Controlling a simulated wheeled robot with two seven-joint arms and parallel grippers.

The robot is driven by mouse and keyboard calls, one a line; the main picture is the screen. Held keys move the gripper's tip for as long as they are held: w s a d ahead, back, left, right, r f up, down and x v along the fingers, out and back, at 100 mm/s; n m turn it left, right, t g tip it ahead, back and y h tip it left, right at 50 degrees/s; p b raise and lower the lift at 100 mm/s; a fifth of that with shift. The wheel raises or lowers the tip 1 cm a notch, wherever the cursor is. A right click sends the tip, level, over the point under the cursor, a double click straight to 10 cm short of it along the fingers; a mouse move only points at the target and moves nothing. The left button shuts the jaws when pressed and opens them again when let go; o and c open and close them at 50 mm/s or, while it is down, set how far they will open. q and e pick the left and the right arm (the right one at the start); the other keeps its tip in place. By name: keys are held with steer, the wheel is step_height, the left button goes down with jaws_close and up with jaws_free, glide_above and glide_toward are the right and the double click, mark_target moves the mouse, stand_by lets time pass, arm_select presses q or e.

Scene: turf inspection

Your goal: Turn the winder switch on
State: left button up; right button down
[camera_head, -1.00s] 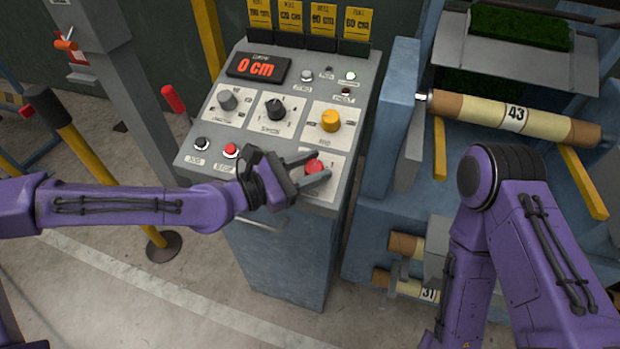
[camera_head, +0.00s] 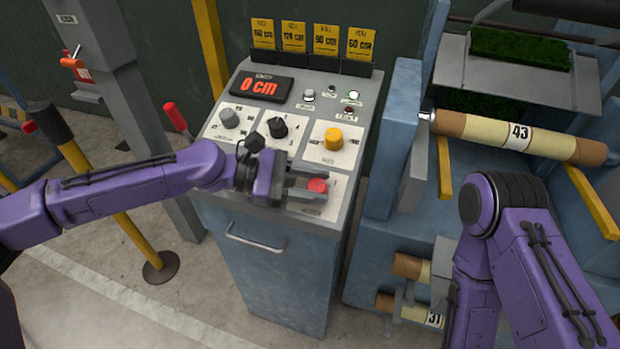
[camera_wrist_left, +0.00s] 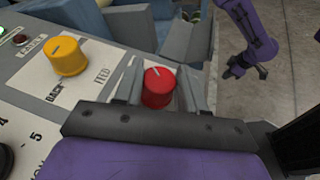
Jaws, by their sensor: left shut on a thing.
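The red knob (camera_head: 317,186), which I take for the winder switch, sits on the lower right plate of the grey control console (camera_head: 232,208). It also shows in the left wrist view (camera_wrist_left: 158,87), with a white mark on its top. My left gripper (camera_head: 308,190) is shut on this knob, one finger on each side; it also shows in the left wrist view (camera_wrist_left: 160,92). The gripper hides the plate's lettering. The display (camera_head: 260,87) reads 0 cm. My right gripper (camera_wrist_left: 246,72) shows small in the left wrist view, its fingers apart, away from the console.
A yellow knob (camera_head: 333,139), a black knob (camera_head: 277,127) and a grey knob (camera_head: 229,118) sit close behind the gripper. A roller marked 43 (camera_head: 518,135) and blue machine frame stand to the right. A yellow post (camera_head: 98,190) stands left.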

arm_select(q)
steer(key=shift+s+d+f, duration=0.1)
stand_by(0.3)
steer(key=o, duration=0.9)
steer(key=shift+o, duration=0.7)
steer(key=shift+w+d, duration=0.2)
steer(key=shift+d, duration=0.1)
steer(key=v, duration=1)
steer(key=shift+a+b, duration=0.3)
steer(key=shift+b, duration=0.05)
